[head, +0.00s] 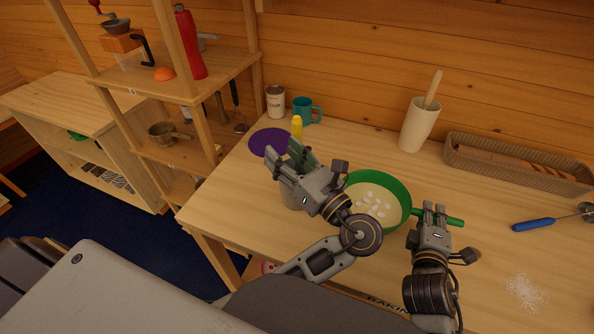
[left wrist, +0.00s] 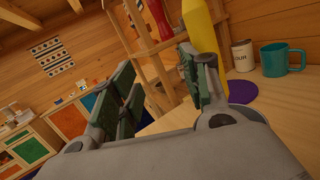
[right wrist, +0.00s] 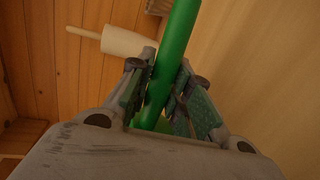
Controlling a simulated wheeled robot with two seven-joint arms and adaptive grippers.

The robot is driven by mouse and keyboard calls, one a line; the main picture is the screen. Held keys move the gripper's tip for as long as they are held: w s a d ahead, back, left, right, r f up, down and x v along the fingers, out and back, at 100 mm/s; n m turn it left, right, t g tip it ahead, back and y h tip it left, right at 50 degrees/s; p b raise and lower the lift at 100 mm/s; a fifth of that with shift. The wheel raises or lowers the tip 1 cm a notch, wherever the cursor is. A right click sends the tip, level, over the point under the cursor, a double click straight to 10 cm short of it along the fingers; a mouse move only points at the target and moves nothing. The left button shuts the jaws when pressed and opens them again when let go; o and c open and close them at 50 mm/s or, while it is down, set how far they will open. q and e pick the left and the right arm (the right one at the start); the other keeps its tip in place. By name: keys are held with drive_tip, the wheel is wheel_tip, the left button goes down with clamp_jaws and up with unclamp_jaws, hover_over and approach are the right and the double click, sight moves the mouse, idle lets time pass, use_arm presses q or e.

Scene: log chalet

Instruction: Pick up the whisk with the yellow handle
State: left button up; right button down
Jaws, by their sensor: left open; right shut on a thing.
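The whisk's yellow handle (head: 297,127) stands upright just behind my left gripper (head: 291,158) in the head view; its lower part is hidden. In the left wrist view the yellow handle (left wrist: 200,28) is behind the right finger, not between the fingers. My left gripper is open and empty. My right gripper (head: 434,209) is shut on the green handle (head: 455,222) of a green-rimmed pan (head: 407,191). That handle also runs between the fingers in the right wrist view (right wrist: 178,40). White pieces lie in the pan.
A purple disc (head: 262,143), a flour tin (head: 275,101) and a teal mug (head: 309,108) stand behind the left gripper. A cream holder (head: 418,125) and a bread basket (head: 455,151) are at the back. A blue-handled tool (head: 533,224) lies right. A wooden shelf (head: 170,72) rises on the left.

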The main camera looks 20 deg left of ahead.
use_arm(q)
drive_tip(key=s+d+m+t+h, duration=0.1)
drive_tip(key=d+t+h, duration=0.1)
drive_tip(key=d, duration=0.7)
drive_tip(key=shift+s+d+t+h, duration=0.2)
drive_tip(key=shift+s+t+h, duration=0.1)
drive_tip(key=shift+h, duration=0.6)
drive_tip(key=x, duration=0.6)
drive_tip(key=shift+a, duration=0.1)
drive_tip(key=shift+x, duration=3)
drive_tip(key=shift+c, duration=0.2)
clamp_jaws()
drive_tip(key=shift+r, duration=0.15)
